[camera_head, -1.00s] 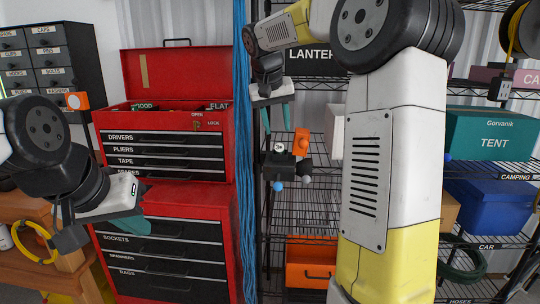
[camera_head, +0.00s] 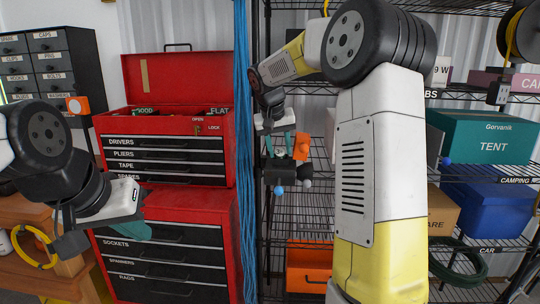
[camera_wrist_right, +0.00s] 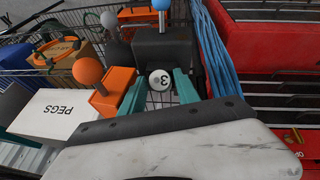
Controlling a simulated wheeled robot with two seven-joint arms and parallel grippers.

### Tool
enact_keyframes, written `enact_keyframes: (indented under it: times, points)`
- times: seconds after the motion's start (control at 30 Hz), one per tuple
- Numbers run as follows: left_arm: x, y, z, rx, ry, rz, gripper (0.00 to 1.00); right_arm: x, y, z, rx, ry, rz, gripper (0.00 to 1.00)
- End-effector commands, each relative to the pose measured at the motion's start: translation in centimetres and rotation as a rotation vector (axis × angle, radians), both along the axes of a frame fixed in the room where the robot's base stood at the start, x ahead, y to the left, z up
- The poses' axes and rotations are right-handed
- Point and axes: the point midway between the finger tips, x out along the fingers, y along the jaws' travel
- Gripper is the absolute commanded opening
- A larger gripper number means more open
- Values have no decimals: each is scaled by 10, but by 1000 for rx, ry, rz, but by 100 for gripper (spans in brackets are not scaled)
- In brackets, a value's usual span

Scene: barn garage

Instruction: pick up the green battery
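I cannot make out a clearly green battery in either view. My right gripper (camera_head: 279,146) points down at the wire rack. Its two teal fingers are apart, and it also shows in the right wrist view (camera_wrist_right: 159,88). A white round piece marked 3 (camera_wrist_right: 160,79) appears between the fingertips; I cannot tell if they touch it. Just beyond it is a black block (camera_wrist_right: 163,46) with a blue ball (camera_wrist_right: 162,4). An orange block (camera_wrist_right: 115,88) with an orange ball (camera_wrist_right: 88,70) stands beside the fingers. My left gripper (camera_head: 110,238) hangs before the red tool chest, its opening unclear.
The wire rack (camera_head: 318,215) holds an orange bin (camera_head: 308,268) lower down. Blue cables (camera_head: 244,130) hang between the rack and the red tool chest (camera_head: 180,215).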

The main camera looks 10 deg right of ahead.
Motion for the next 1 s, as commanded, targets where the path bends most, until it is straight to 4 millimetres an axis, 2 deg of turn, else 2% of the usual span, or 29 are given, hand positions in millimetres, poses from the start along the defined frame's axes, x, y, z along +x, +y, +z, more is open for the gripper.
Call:
enact_keyframes:
  times: [0.03, 0.17, 0.2, 0.57, 0.77, 0.9, 1.0]
  points:
    - [0, 0, 0, 0, 0, 0, 0, 0, 0, 0, 0, 0, 0, 26]
    - [0, 0, 0, 0, 0, 0, 0, 0, 0, 0, 0, 0, 0, 1]
    - [0, 0, 0, 0, 0, 0, 0, 0, 0, 0, 0, 0, 0, 0]
    - [0, 0, 0, 0, 0, 0, 0, 0, 0, 3, 0, -2, 0, 0]
    - [0, 0, 0, 0, 0, 0, 0, 0, 0, 19, -1, -4, 1, 0]
    - [0, 0, 0, 0, 0, 0, 0, 1, 1, 38, 0, -5, 1, 0]
    - [0, 0, 0, 0, 0, 0, 0, -18, -1, 39, -1, -2, 1, 0]
